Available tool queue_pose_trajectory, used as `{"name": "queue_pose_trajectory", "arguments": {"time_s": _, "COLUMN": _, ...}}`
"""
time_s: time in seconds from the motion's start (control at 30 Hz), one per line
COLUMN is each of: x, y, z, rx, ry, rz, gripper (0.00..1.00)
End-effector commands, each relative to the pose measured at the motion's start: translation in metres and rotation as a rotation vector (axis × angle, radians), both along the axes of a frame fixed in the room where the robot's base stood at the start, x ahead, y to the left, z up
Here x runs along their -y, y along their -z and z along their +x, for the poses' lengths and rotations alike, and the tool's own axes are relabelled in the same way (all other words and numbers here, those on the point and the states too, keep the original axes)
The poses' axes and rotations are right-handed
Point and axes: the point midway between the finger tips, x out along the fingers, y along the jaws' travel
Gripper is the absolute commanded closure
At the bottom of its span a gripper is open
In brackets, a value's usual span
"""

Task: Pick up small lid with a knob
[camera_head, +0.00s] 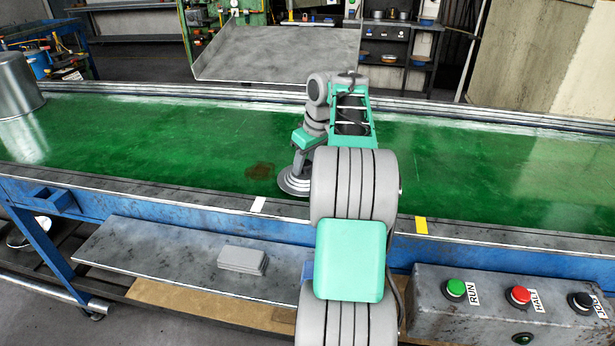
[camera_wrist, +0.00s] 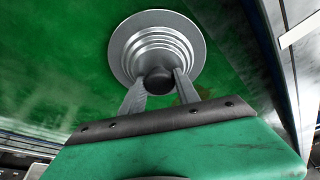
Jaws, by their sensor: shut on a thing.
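The small lid (camera_wrist: 128,46) is a grey metal disc with stepped rings and a dark round knob (camera_wrist: 158,80). In the head view the lid (camera_head: 294,186) is at the near side of the green belt, left of my arm. My gripper (camera_wrist: 159,78) is shut on the knob, one finger on each side of it.
A large metal pot (camera_head: 17,85) stands at the far left of the green conveyor belt (camera_head: 480,165). A control box (camera_head: 512,305) with green, red and black buttons is at the front right. Grey plates (camera_head: 242,261) lie on a lower shelf. The belt is otherwise clear.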

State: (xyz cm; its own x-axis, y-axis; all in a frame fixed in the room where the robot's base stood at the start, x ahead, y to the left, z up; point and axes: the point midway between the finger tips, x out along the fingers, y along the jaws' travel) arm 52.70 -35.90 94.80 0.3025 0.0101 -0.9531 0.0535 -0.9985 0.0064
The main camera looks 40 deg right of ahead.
Motion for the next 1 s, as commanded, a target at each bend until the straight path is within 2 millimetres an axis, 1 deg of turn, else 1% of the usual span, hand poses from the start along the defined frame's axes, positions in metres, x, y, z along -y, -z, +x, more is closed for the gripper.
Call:
{"name": "queue_pose_trajectory", "arguments": {"time_s": 0.03, "x": -0.002, "y": 0.012, "z": -0.003, "rx": -0.019, "ry": 0.001, "rz": 0.016, "gripper": 0.98}}
{"name": "queue_pose_trajectory", "arguments": {"time_s": 0.07, "x": -0.002, "y": 0.012, "z": -0.003, "rx": -0.019, "ry": 0.0, "rz": 0.016, "gripper": 1.0}}
{"name": "queue_pose_trajectory", "arguments": {"time_s": 0.27, "x": -0.003, "y": 0.01, "z": -0.003, "rx": -0.021, "ry": -0.002, "rz": 0.017, "gripper": 1.0}}
{"name": "queue_pose_trajectory", "arguments": {"time_s": 0.8, "x": -0.002, "y": -0.033, "z": -0.001, "rx": -0.01, "ry": -0.003, "rz": 0.008, "gripper": 1.0}}
{"name": "queue_pose_trajectory", "arguments": {"time_s": 0.9, "x": -0.002, "y": -0.037, "z": -0.001, "rx": -0.009, "ry": -0.003, "rz": 0.007, "gripper": 1.0}}
{"name": "queue_pose_trajectory", "arguments": {"time_s": 1.0, "x": -0.002, "y": -0.036, "z": -0.001, "rx": -0.008, "ry": -0.003, "rz": 0.006, "gripper": 1.0}}
